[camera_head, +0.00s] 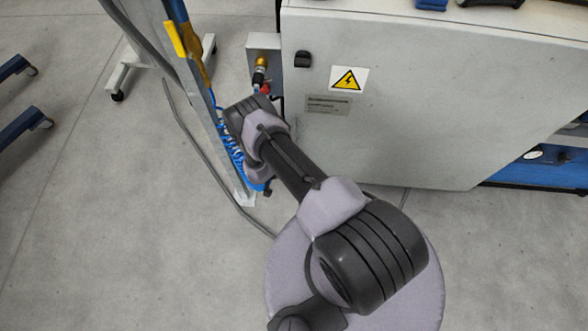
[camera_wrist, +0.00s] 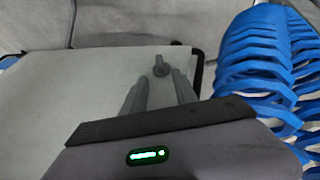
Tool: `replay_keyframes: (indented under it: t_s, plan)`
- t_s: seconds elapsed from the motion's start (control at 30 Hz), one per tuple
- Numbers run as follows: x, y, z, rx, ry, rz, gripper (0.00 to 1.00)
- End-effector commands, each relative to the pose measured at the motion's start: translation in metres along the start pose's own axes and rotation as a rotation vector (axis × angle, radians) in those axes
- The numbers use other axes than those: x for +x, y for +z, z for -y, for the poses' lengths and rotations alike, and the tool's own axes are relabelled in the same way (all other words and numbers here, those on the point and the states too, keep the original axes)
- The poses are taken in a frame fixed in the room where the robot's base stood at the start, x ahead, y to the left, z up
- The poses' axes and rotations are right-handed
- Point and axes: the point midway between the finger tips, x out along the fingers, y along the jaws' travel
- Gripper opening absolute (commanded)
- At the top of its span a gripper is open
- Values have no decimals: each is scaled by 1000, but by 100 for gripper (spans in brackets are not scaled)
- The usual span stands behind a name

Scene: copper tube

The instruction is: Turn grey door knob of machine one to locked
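In the wrist view a small grey knob (camera_wrist: 161,66) stands out from a pale flat panel (camera_wrist: 85,92). My gripper (camera_wrist: 160,84) points at the knob with its two grey fingers apart and nothing between them. The knob shows just beyond the gap between the fingertips; I see no clear contact. In the head view my gripper is hidden behind my arm, near the left edge of the pale machine cabinet (camera_head: 420,100). A dark knob or latch (camera_head: 303,59) sits at the cabinet's upper left; whether it is the same knob, I cannot tell.
A blue coiled hose (camera_wrist: 262,60) hangs close to the gripper's right in the wrist view. In the head view a metal post (camera_head: 190,75) with a yellow piece (camera_head: 175,39) and a grey box with fittings (camera_head: 264,42) stand by the cabinet. Open floor (camera_head: 110,230) lies left.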

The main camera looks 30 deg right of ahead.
Motion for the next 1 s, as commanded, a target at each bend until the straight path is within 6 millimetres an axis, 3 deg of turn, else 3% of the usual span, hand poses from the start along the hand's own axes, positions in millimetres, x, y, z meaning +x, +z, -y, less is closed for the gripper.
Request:
replay_keyframes:
  t_s: [0.03,0.3,0.5,0.87,1.0]
  plan:
    - [-16,-2,-1,-3,-1,-1,35]
    - [-75,-2,-1,0,-1,-2,35]
    - [-104,-1,0,-1,-1,-1,35]
    - [-111,0,0,1,0,0,35]
    - [-111,-1,1,1,-2,-1,11]
